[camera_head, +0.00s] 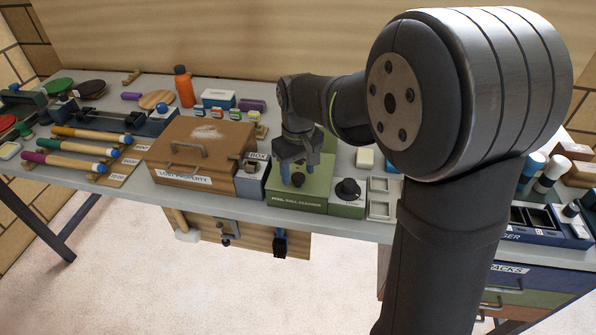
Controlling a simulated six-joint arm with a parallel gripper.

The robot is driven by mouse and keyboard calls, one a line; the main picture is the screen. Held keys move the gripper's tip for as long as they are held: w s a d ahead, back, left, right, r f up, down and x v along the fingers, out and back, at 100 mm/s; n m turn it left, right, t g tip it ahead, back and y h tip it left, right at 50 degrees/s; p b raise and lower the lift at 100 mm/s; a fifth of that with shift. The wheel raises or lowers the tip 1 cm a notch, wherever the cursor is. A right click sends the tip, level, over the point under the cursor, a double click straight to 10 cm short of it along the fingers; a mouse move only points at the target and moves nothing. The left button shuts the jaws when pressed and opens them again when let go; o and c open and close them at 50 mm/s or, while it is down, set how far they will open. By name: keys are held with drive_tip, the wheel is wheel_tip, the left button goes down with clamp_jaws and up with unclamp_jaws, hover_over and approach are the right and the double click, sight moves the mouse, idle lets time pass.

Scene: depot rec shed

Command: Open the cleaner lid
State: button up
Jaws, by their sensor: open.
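The pool ball cleaner (298,201) is a green box with a label on its front, standing near the front edge of the grey table. Its green lid (316,186) is on top and looks shut, with a dark knob (298,179) near the front. My gripper (298,176) points down over the lid, its blue-tipped fingers open on either side of the knob. I cannot tell whether the fingers touch the knob or the lid. My arm hides part of the area behind and to the right of the cleaner.
A brown lost property box (200,150) with a handle stands to the left, and a small grey box (251,180) sits between. A green unit with a black dial (347,192) is close on the right, beside white trays (382,205). An orange bottle (184,87) stands behind.

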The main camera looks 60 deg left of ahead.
drive_tip(key=shift+f, duration=0.45)
drive_tip(key=shift+c, duration=0.4)
clamp_jaws()
drive_tip(key=w+a, duration=0.8)
drive_tip(key=shift+w+a+r, duration=0.1)
drive_tip(key=shift+w+a, duration=0.25)
drive_tip(key=shift+o, duration=0.4)
unclamp_jaws()
wheel_tip(320, 180, up, 17)
drive_tip(key=shift+r, duration=0.2)
